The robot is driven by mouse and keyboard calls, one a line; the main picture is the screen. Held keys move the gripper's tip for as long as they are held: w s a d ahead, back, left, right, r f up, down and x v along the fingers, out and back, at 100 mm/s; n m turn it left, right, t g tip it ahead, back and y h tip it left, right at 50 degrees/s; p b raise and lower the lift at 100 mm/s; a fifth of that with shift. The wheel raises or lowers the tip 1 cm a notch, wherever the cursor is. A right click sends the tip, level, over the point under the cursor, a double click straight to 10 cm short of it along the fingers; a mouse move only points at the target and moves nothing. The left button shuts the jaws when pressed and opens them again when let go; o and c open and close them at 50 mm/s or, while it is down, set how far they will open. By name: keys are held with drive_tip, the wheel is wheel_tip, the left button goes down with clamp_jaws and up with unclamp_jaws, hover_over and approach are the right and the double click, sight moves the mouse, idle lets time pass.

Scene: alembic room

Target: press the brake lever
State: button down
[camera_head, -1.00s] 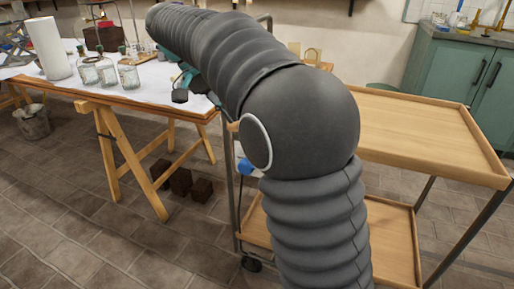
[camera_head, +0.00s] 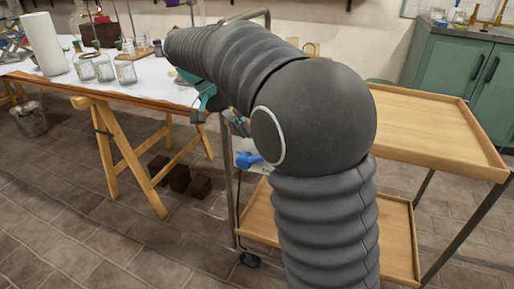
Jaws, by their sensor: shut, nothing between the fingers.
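A wheeled wooden cart (camera_head: 440,125) with metal posts stands at the right, partly behind my arm. A small blue part (camera_head: 247,160) shows on a pale surface beside the cart's left post. I cannot tell whether it is the brake lever. A dark caster (camera_head: 249,260) is at the foot of that post, and no lever can be made out on it. My gripper (camera_head: 204,104), with teal and dark parts, shows only partly below the far end of my arm. It is shut and empty, above and left of the blue part, and apart from it. My arm hides much of the cart's left side.
A table with a white cloth (camera_head: 137,86) on wooden trestles stands at the left, holding glass jars (camera_head: 103,68) and a paper roll (camera_head: 43,43). Dark blocks (camera_head: 179,178) lie beneath it. Green cabinets (camera_head: 455,65) stand at the back right. The tiled floor in front is clear.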

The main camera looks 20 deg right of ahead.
drive_tip(key=x, duration=0.6)
drive_tip(key=shift+s+d+f, duration=0.1)
drive_tip(key=shift+d+f, duration=0.1)
drive_tip(key=shift+f, duration=0.05)
drive_tip(key=shift+f+b, duration=0.1)
drive_tip(key=shift+b, duration=0.3)
